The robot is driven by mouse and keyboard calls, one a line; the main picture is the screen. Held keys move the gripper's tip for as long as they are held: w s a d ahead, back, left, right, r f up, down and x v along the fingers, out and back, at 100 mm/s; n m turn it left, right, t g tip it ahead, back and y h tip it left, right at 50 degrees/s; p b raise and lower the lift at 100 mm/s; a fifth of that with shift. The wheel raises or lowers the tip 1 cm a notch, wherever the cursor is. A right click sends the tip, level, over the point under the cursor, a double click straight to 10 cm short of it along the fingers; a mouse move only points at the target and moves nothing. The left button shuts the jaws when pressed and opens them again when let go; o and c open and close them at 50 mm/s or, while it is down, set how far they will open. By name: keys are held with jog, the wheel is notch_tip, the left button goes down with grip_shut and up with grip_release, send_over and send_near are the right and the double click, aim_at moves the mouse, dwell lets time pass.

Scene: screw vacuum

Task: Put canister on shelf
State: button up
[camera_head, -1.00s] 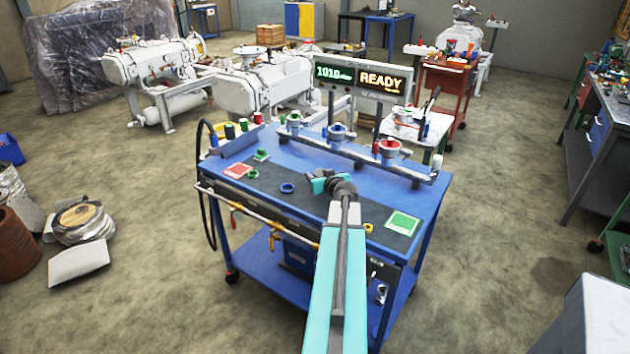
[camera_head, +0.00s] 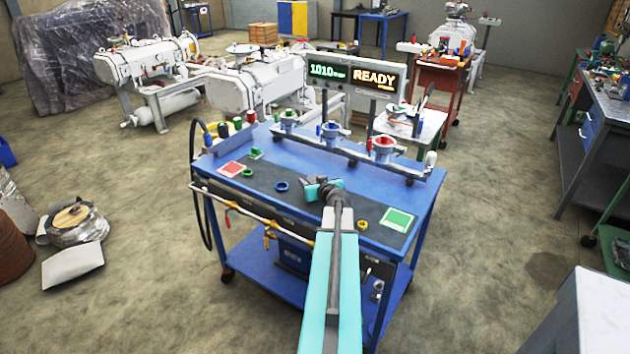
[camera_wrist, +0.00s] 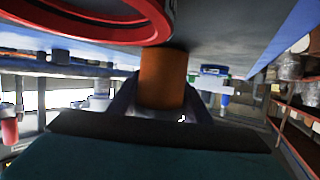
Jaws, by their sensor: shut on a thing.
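My gripper (camera_head: 312,186) is over the dark front strip of the blue cart's top in the head view. In the wrist view its dark fingers (camera_wrist: 160,104) are shut on an orange-brown cylinder (camera_wrist: 163,76), which I take to be the canister. My own gripper and arm mostly hide it in the head view. The cart has a blue lower shelf (camera_head: 262,262); I cannot tell which surface the task calls the shelf.
A rail with several valve fittings (camera_head: 383,148) runs along the cart's back. A red pad (camera_head: 232,169), a green pad (camera_head: 398,220), a blue ring (camera_head: 281,186) and a yellow ring (camera_head: 361,225) lie on top. A large red ring (camera_wrist: 105,30) is close in the wrist view.

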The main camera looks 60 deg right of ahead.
jog(key=shift+f, duration=0.15)
jog(key=o, duration=1.1)
jog(key=shift+d, duration=0.1)
jog(key=shift+r, duration=0.2)
jog(key=shift+b+v, duration=1.15)
jog(key=shift+v, duration=3.4)
jog(key=shift+s+r+p, duration=0.1)
jog(key=shift+r+p, duration=0.05)
jog(key=shift+p, duration=0.25)
jog(key=shift+s+a+r+p, duration=0.2)
jog(key=shift+s+a+p, duration=0.25)
jog(key=shift+p, duration=0.4)
jog(key=shift+s+p, duration=0.25)
jog(key=shift+p, duration=0.5)
jog(key=shift+s, duration=0.1)
